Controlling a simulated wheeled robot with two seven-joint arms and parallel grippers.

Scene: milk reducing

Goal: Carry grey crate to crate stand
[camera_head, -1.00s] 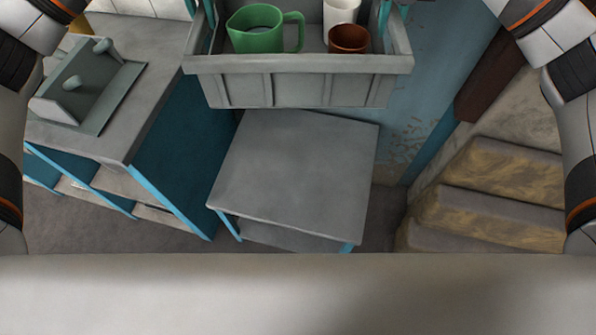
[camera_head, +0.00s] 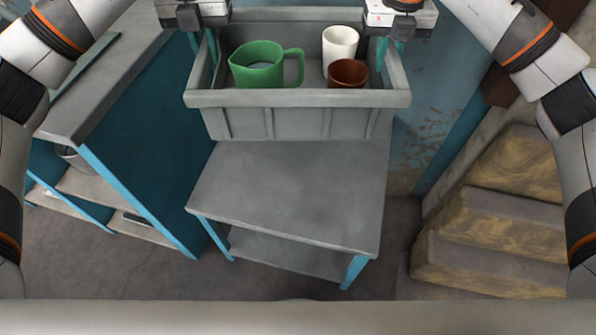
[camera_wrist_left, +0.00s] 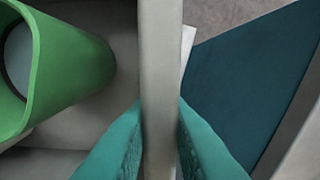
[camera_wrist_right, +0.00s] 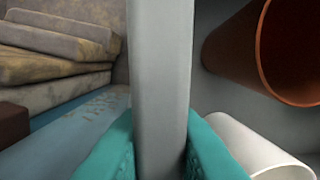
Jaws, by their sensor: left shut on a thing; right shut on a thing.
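The grey crate (camera_head: 300,122) is upright in the head view and holds a green jug (camera_head: 258,64), a white mug (camera_head: 340,46) and a brown cup (camera_head: 348,74). My left gripper (camera_head: 205,46) is shut on its left side wall, also seen in the left wrist view (camera_wrist_left: 160,60). My right gripper (camera_head: 389,48) is shut on its right side wall, also seen in the right wrist view (camera_wrist_right: 160,70). The crate stand (camera_head: 285,190), a low grey table with blue legs, shows below and in front of the crate. The crate hides its back; I cannot tell whether they touch.
A taller grey-topped bench with a blue side (camera_head: 150,130) stands close on the left. Stacked tan sacks (camera_head: 490,240) lie on the right. A blue wall panel (camera_head: 425,125) is behind. The stand's visible top is clear.

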